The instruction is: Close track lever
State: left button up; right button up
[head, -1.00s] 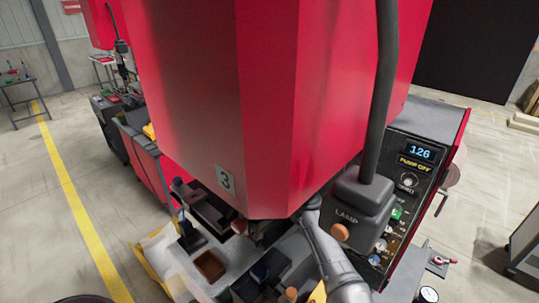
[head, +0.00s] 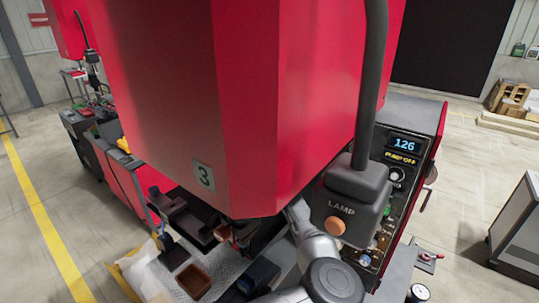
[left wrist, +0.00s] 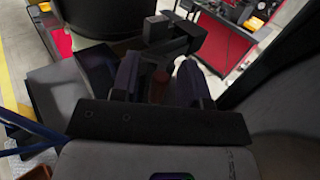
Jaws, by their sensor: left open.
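In the left wrist view my left gripper (left wrist: 160,78) is open, its two dark fingers pointing away from the camera. A reddish-brown, handle-like piece (left wrist: 159,88) shows between the fingers. It may be the track lever's grip, but it is dark, and I cannot tell whether a finger touches it. A dark block on a bar (left wrist: 165,35) lies just beyond the fingertips. In the head view a grey arm of mine reaches under the red hopper, which hides its gripper. A small brown piece (head: 222,233) shows at the hopper's lower edge. My right gripper is not in view.
The red hopper (head: 250,110) marked 3 fills the middle. A grey LAMP box (head: 348,200) with an orange knob hangs close to the arm. A control panel (head: 400,170) reading 126 stands behind it. A brown tray (head: 193,281) lies at lower left.

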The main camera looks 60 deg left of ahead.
pick_arm(q)
jog(key=shift+c, duration=0.4)
grip_shut()
